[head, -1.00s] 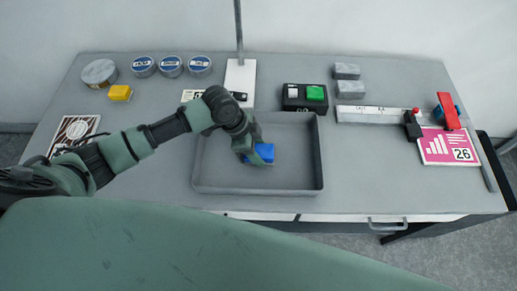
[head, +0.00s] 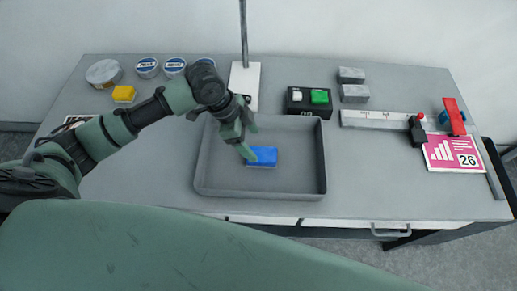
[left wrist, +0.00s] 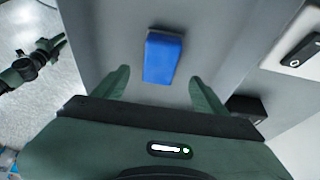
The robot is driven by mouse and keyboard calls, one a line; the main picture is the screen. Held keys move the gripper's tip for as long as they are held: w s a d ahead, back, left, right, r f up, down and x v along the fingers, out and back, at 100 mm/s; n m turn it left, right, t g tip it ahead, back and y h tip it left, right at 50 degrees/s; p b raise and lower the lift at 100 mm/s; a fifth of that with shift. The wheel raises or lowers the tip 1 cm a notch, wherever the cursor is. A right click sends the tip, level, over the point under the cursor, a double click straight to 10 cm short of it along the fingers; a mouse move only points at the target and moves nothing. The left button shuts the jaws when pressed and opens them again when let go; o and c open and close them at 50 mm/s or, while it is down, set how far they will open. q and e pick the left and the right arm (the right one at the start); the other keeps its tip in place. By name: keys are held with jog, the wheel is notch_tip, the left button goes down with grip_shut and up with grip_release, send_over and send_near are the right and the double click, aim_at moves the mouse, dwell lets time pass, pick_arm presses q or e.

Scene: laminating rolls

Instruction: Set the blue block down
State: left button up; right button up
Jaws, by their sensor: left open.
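The blue block (head: 262,157) lies flat on the floor of the grey tray (head: 213,183), near its middle. My left gripper (head: 248,140) is open and empty, just above and behind the block in the head view. In the left wrist view the blue block (left wrist: 162,57) shows beyond the two spread fingers (left wrist: 156,85), apart from both.
A yellow block (head: 123,94) and several round tins (head: 103,73) stand at the back left. A black box with a green button (head: 320,96) is behind the tray. A pink card (head: 452,152) and a ruler-like bar (head: 375,118) lie at the right. The tray floor around the block is clear.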

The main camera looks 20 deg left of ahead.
pick_arm(q)
jog(key=shift+v, duration=2.25)
